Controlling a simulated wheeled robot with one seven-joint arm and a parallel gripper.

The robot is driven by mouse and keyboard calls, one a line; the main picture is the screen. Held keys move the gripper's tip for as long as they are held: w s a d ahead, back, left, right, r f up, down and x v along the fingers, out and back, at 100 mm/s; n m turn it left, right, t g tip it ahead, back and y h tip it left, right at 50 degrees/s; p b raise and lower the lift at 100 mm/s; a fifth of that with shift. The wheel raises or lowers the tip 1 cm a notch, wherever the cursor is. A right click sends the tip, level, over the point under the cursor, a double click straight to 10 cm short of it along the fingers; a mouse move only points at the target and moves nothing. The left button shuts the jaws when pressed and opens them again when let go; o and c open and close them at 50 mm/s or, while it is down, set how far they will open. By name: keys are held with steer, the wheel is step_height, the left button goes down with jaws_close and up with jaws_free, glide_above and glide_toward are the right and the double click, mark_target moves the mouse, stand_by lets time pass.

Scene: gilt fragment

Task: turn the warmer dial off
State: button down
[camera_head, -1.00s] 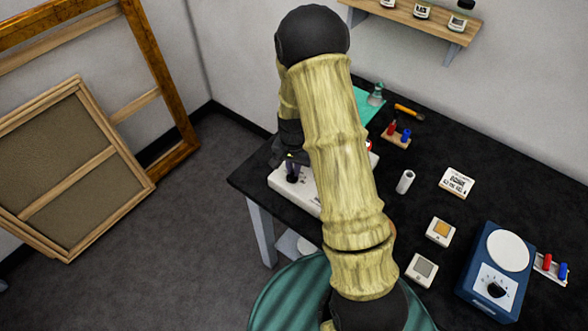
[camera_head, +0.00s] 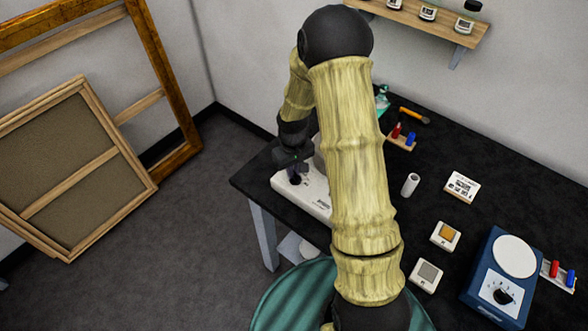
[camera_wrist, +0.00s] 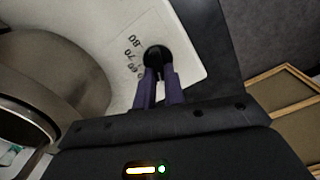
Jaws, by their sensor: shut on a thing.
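The white warmer (camera_head: 318,203) stands at the table's left end, partly hidden behind my arm. In the wrist view its white top (camera_wrist: 192,25) carries printed numbers, with 70 and 80 readable. The black round dial (camera_wrist: 155,56) sits beside those numbers, near the warmer's edge. My gripper (camera_wrist: 158,76) has its two purple fingers closed on the dial from above; it also shows at the warmer's left end in the head view (camera_head: 294,172). The fingers cover part of the dial, and I cannot tell where its pointer stands.
A round metal vessel (camera_wrist: 38,85) is close to the gripper in the wrist view. A blue device (camera_head: 481,281) with a white disc and black knob stands at the right. A white cylinder (camera_head: 410,184) and small square boxes lie between. A wooden shelf (camera_head: 447,28) hangs behind.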

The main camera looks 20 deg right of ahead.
steer(key=shift+n, duration=0.6)
steer(key=c, duration=1.5)
jaws_free()
step_height(320, 180, up, 18)
steer(key=shift+f+b, duration=0.25)
steer(key=shift+b, duration=0.65)
